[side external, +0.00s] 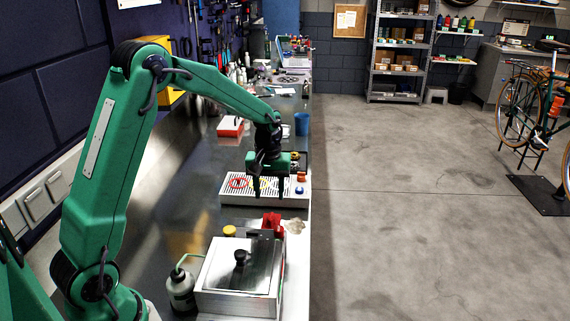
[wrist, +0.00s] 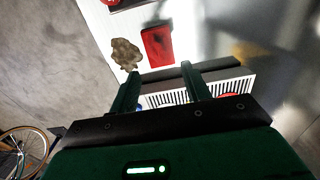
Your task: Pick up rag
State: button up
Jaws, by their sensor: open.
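The rag (side external: 294,226) is a small crumpled beige cloth at the right edge of the bench, beside a red object (side external: 272,222). In the wrist view the rag (wrist: 126,53) looks brown and lies beyond my fingertips, left of the red object (wrist: 157,46). My gripper (side external: 270,194) points down over the white slotted tray (side external: 235,198), farther along the bench than the rag. In the wrist view my gripper (wrist: 161,70) has its fingers apart with nothing held between them. The rag is clear of both fingers.
A metal-lidded box (side external: 235,275) with a black knob stands at the near end, with a bottle (side external: 180,288) at its left. A yellow-capped item (side external: 229,231) is near the red object. A blue cup (side external: 301,124) stands farther back. The bench edge drops off right of the rag.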

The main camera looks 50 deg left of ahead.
aim_at(271, 215)
jog(key=shift+f, duration=1.25)
jog(key=shift+f, duration=0.1)
jog(key=shift+w+f, duration=0.15)
jog(key=shift+f, duration=2.4)
grip_shut()
